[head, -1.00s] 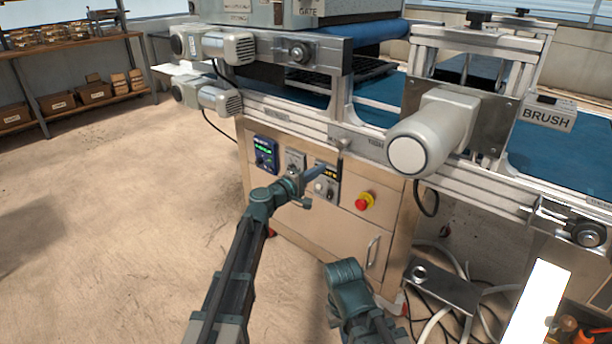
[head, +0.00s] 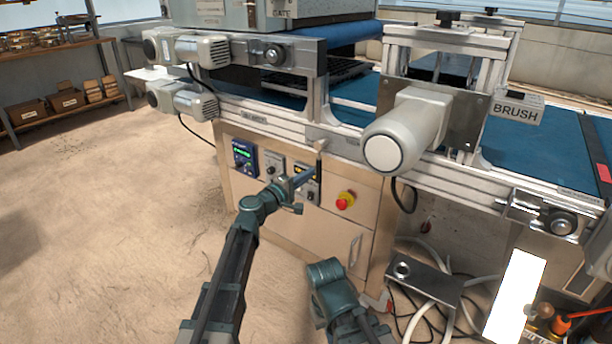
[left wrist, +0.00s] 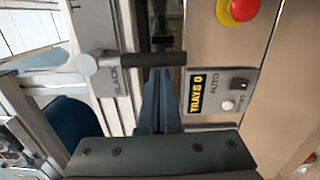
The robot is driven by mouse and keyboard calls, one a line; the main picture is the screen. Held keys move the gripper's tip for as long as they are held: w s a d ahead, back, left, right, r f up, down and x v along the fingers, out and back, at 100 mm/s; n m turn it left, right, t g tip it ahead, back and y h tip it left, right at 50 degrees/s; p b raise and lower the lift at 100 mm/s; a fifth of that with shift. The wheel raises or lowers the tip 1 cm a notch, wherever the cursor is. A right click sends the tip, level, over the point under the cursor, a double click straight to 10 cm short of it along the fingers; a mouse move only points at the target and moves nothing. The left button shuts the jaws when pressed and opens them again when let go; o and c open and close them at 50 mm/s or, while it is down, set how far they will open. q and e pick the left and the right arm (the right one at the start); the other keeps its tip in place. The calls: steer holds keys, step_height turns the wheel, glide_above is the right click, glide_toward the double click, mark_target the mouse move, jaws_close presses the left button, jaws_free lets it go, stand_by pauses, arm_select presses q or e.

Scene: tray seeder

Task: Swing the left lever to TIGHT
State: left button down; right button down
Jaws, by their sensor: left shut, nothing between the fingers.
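The left lever (head: 319,158) has a dark handle hanging down from a pale pivot on the machine's front rail. In the left wrist view the black handle (left wrist: 158,59) points right from its round grey pivot (left wrist: 87,64), across a plate (left wrist: 108,35) lettered SLACK; another word on it is cut off. My right gripper is not seen, only part of that arm.
Behind the fingers is the cabinet front with a TRAYS display panel (left wrist: 215,92), a red stop button (head: 345,200) and a blue-framed panel (head: 239,157). A white motor (head: 402,137) juts out to the right. Floor at the left is clear.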

mark_target(317, 179)
arm_select(q)
steer(key=shift+s+d+n, duration=0.15)
steer(key=shift+n, duration=0.15)
steer(key=shift+s+d+f+n, duration=0.1)
steer(key=shift+s+d+n, duration=0.45)
steer(key=shift+n, duration=0.25)
steer(key=shift+s+d+n, duration=0.35)
steer(key=shift+d+n, duration=0.3)
steer(key=shift+n, duration=0.15)
steer(key=s+d+r+n+t+p, duration=0.1)
steer(key=s+d+r+n+p, duration=0.3)
steer(key=n, duration=0.9)
step_height(317, 179, up, 3)
steer(key=shift+s+d+p, duration=0.2)
steer(key=shift+d+p, duration=0.7)
steer(key=shift+d, duration=0.2)
steer(key=shift+r, duration=0.1)
